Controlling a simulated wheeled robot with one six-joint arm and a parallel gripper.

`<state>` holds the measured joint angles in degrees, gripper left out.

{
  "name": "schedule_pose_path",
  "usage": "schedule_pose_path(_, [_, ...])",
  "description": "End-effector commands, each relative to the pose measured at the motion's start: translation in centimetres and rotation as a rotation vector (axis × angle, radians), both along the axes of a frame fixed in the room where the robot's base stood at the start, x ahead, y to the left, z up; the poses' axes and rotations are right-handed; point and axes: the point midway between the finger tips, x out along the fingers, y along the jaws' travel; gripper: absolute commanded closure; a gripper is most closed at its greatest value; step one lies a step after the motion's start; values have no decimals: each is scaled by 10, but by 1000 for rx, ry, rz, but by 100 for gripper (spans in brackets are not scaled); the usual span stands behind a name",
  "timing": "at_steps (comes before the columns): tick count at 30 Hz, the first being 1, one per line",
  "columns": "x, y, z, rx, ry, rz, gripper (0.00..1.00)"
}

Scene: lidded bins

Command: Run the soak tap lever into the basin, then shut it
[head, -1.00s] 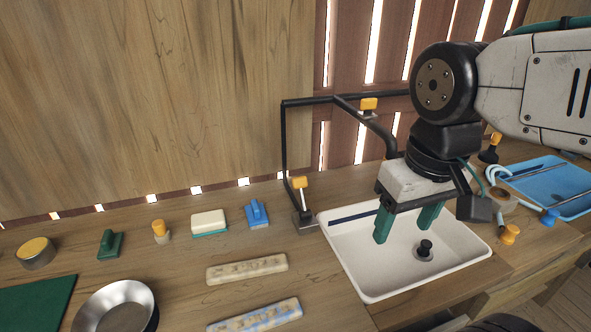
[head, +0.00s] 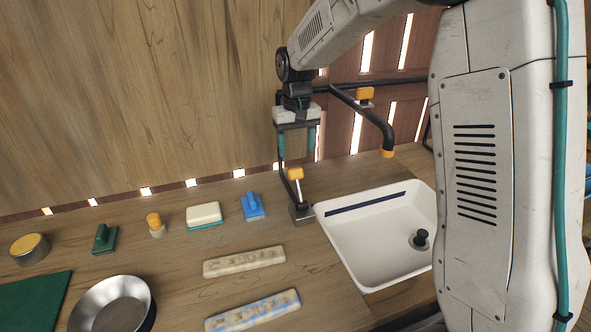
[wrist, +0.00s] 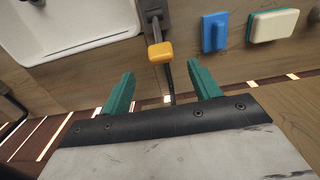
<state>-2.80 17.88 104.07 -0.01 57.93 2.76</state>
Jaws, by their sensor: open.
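A yellow-topped lever (head: 296,173) stands on a dark tap base (head: 302,212) at the white basin's (head: 340,247) left edge. A second yellow handle (head: 365,94) sits higher on the black pipe. I cannot tell which is the soak tap lever. The spout (head: 386,153) has a yellow tip and hangs over the basin's far side; no water shows. My gripper (head: 297,150) is open and empty, pointing down just above the lower lever. In the wrist view the yellow lever top (wrist: 160,52) lies ahead of and between the green fingers (wrist: 160,80), apart from both.
A black plug (head: 420,238) stands in the basin. A blue scraper (head: 252,206), a white-and-green sponge (head: 204,214) and two long bars (head: 244,262) lie on the bench to the left. A metal bowl (head: 112,305) is nearer. My arm hides the right side.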

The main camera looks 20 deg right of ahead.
Motion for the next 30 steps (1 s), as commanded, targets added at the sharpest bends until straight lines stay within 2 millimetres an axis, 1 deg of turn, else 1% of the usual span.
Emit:
schedule_pose_path(3, [6, 1, -11, 0, 3, 0, 38])
schedule_pose_path(8, [5, 1, -33, 0, 5, 0, 38])
schedule_pose_path(12, [5, 1, -56, 0, 5, -1, 38])
schedule_pose_path(15, [5, 1, -69, 0, 4, -1, 38])
schedule_pose_path(18, [5, 1, -78, 0, 4, -1, 38])
schedule_pose_path(22, [5, 1, -83, 0, 2, -1, 38])
schedule_pose_path(28, [5, 1, -83, 0, 2, -1, 38])
schedule_pose_path(29, [5, 1, -83, 0, 2, -1, 41])
schedule_pose_path(30, [5, 1, -83, 0, 2, -1, 52])
